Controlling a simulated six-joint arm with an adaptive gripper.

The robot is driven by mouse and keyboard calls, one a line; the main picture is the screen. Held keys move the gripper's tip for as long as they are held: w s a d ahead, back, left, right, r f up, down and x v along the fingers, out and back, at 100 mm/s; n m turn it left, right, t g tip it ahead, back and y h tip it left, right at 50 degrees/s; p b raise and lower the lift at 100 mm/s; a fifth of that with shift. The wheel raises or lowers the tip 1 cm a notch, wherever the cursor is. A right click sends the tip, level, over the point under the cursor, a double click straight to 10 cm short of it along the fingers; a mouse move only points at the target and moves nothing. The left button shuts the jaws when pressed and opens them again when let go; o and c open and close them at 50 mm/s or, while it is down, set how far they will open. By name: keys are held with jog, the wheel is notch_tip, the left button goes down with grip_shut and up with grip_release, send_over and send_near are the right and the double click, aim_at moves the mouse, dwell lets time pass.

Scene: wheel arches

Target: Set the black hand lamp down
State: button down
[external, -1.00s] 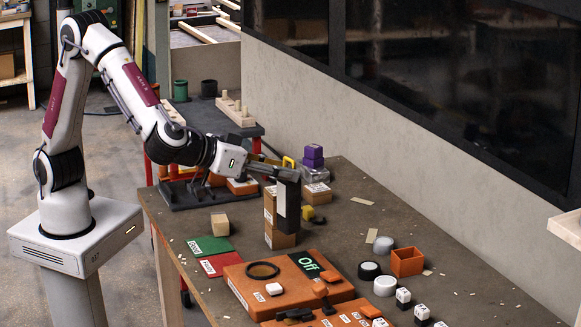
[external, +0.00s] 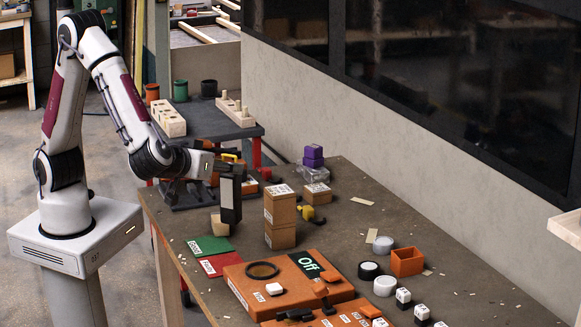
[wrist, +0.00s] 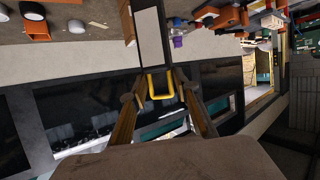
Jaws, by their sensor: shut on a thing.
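The black hand lamp (external: 231,200) has a pale front panel and hangs upright from my gripper (external: 229,171) over the left part of the workbench. My gripper is shut on its upper end. In the wrist view the lamp (wrist: 151,38) reaches away between the fingers of my gripper (wrist: 161,92), with a yellow hook (wrist: 161,96) near the fingertips. The lamp's lower end is in front of a small wooden block (external: 217,226) in the external view. I cannot tell whether the two touch or how high the lamp is above the bench.
Stacked cardboard boxes (external: 281,218) stand just right of the lamp. Green (external: 209,246) and red (external: 220,264) pads lie in front. An orange panel (external: 290,290) with an "Off" sign lies nearer the camera. Purple blocks (external: 313,155) are at the back.

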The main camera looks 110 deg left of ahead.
aim_at(226, 206)
jog(key=shift+f, duration=3.1)
jog(key=shift+f, duration=1.9)
jog(key=c, duration=1.5)
grip_release()
jog(key=shift+f, duration=0.1)
jog(key=shift+v, duration=6.1)
